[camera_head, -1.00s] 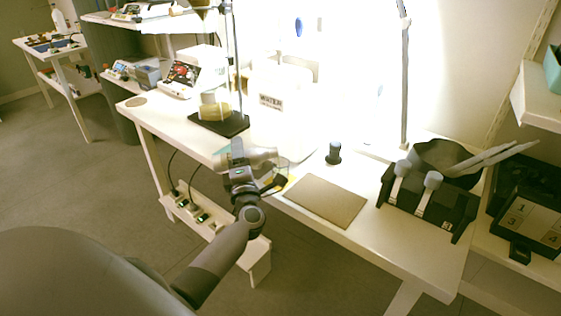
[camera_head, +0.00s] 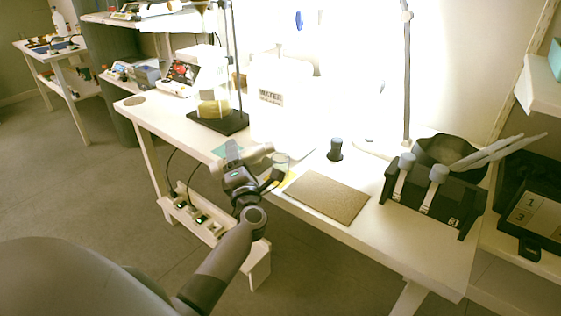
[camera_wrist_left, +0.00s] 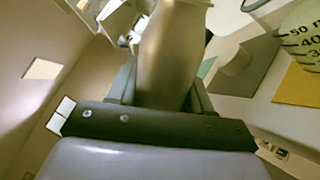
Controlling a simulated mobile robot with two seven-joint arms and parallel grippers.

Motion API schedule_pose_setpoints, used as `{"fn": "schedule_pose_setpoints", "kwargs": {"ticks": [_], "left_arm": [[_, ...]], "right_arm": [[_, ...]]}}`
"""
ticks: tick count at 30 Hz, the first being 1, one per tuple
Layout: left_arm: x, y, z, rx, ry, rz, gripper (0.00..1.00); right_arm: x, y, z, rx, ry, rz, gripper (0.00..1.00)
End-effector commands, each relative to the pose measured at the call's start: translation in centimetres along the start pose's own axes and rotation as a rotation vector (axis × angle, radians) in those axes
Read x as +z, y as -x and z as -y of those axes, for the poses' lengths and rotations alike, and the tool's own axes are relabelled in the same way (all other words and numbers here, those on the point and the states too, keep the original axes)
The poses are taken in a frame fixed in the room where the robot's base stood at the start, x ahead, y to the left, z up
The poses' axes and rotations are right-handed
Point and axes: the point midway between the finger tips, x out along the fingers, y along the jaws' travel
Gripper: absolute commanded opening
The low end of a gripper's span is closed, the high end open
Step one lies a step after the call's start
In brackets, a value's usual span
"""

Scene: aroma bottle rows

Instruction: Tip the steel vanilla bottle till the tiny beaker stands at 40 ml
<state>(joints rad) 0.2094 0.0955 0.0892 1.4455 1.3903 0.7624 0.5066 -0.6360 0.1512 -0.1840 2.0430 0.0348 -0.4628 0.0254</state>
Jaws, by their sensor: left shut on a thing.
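My left gripper (camera_head: 238,172) is shut on the steel vanilla bottle (camera_head: 256,153), which lies strongly tilted in the head view, its right end slightly raised and near the tiny beaker (camera_head: 281,160). In the left wrist view the bottle (camera_wrist_left: 175,50) stands large between the fingers. The clear beaker (camera_wrist_left: 302,42) is at that view's upper right edge, with 50, 40 and 30 marks. The bottle's mouth and any stream are not clear, and I cannot read the liquid level. My right gripper is not in view.
A brown board (camera_head: 327,197) lies right of the beaker. A dark, grey-topped bottle (camera_head: 335,150) stands behind it. A black rack (camera_head: 425,201) is farther right.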

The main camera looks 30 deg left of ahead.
Motion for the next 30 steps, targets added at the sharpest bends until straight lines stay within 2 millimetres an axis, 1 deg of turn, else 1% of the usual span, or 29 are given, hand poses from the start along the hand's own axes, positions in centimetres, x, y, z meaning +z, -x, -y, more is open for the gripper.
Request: {"fn": "schedule_pose_setpoints", "kwargs": {"ticks": [5, 7, 8, 12, 16, 19, 26, 28, 30], "left_arm": [[0.1, -0.1, -0.1, 0.002, 0.002, 0.0, 0.12], [0.3, 0.0, -0.1, 0.001, 0.037, -0.009, 0.12], [0.5, 0.0, -0.2, 0.001, 0.067, -0.017, 0.12], [1.5, -0.2, -0.8, 0.002, 0.283, -0.074, 0.12], [2.2, -0.3, -1.3, 0.002, 0.439, -0.116, 0.12], [2.4, -0.4, -1.6, 0.001, 0.485, -0.128, 0.12], [2.4, -0.4, -1.6, 0.001, 0.487, -0.129, 0.12], [2.3, -0.4, -1.4, 0.001, 0.52, -0.138, 0.12], [2.0, -0.3, -1.2, 0.002, 0.604, -0.161, 0.12]], "right_arm": [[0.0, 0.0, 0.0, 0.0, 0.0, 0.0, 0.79], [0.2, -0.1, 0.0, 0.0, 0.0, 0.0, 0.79], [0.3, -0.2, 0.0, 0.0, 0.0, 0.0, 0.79], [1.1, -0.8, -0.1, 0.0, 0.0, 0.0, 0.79], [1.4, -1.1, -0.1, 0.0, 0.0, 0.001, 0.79], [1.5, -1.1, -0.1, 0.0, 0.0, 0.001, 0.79], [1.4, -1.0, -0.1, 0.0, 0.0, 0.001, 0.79], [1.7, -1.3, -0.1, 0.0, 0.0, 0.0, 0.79], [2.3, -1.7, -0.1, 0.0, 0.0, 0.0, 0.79]]}}
